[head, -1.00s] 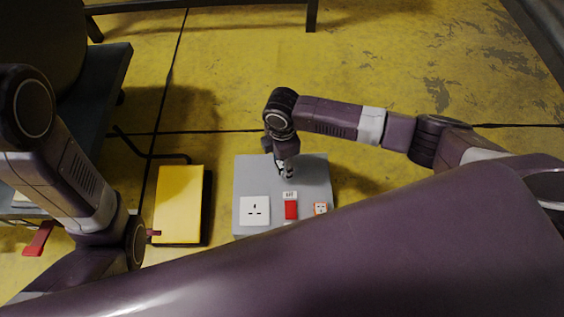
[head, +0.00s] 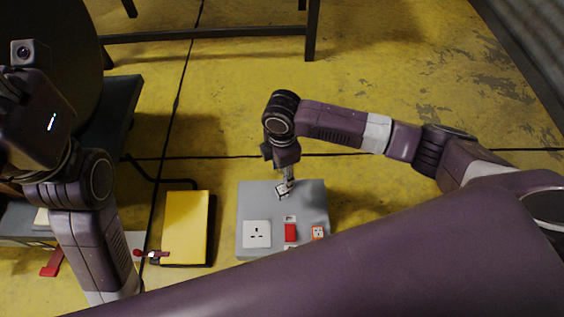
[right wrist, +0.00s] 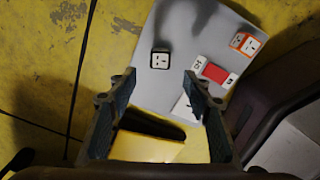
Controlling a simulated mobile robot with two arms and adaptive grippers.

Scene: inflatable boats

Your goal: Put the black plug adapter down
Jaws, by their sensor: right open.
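The black plug adapter (right wrist: 160,58), a small dark block with a pale socket face, lies on the grey panel (right wrist: 185,20) in the right wrist view. In the head view it is a small pale-and-dark patch (head: 281,190) near the panel's middle, partly behind the fingers. My right gripper (right wrist: 157,84) is open, with its two fingers apart and nothing between them; the adapter shows just beyond the fingertips. In the head view this gripper (head: 287,182) points down over the grey panel (head: 258,200). My left arm is at the left; its fingers do not show.
The panel also carries a white socket (head: 257,234), a red block (head: 290,232) and an orange-edged socket (head: 318,232). A yellow box (head: 187,225) stands left of the panel. Small red-ended items (head: 150,254) show at its left side. Yellow floor is clear beyond and to the right.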

